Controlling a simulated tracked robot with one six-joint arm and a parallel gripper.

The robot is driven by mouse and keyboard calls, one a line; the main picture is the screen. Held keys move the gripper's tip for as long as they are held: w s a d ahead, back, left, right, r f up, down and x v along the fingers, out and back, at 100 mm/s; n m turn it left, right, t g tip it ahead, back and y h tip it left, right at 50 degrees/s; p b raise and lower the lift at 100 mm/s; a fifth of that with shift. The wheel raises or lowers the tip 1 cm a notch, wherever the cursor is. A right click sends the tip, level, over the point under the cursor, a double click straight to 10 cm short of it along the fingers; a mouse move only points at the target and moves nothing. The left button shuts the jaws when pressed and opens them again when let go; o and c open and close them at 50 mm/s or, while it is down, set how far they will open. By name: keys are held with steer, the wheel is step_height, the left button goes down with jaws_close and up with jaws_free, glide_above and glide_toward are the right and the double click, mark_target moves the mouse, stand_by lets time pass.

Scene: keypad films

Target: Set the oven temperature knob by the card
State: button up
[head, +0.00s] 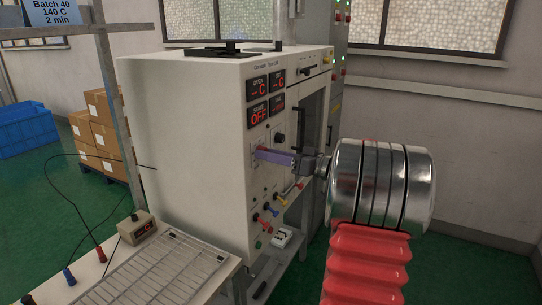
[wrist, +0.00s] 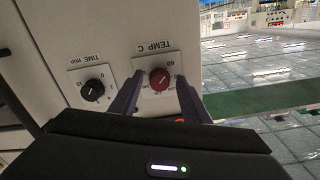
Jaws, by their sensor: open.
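The card (head: 52,12) at the top left of the head view reads "Batch 40, 140 C, 2 min". The oven panel carries a red TEMP C knob (wrist: 159,79), upside down in the wrist view; in the head view it is hidden by my gripper. My gripper (head: 259,154) is at the panel front. In the wrist view its fingers are open, one on each side of the red knob; I cannot tell whether they touch it. The knob's pointer reading is too small to tell. The oven display (head: 257,87) shows dashes and C, and the state display (head: 257,113) reads OFF.
A black TIME min knob (wrist: 93,90) sits beside the temperature plate. Coloured plugs (head: 270,209) stick out below on the panel. An oven door handle (head: 300,128) stands to the right. A wire rack (head: 160,268) lies on the bench at the front left.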

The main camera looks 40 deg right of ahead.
steer(key=shift+c, duration=0.2)
steer(key=c, duration=1)
steer(key=shift+m, duration=0.3)
steer(key=shift+s+d+m, duration=0.1)
steer(key=shift+d+m, duration=0.05)
steer(key=shift+m, duration=14.45)
steer(key=shift+f, duration=0.1)
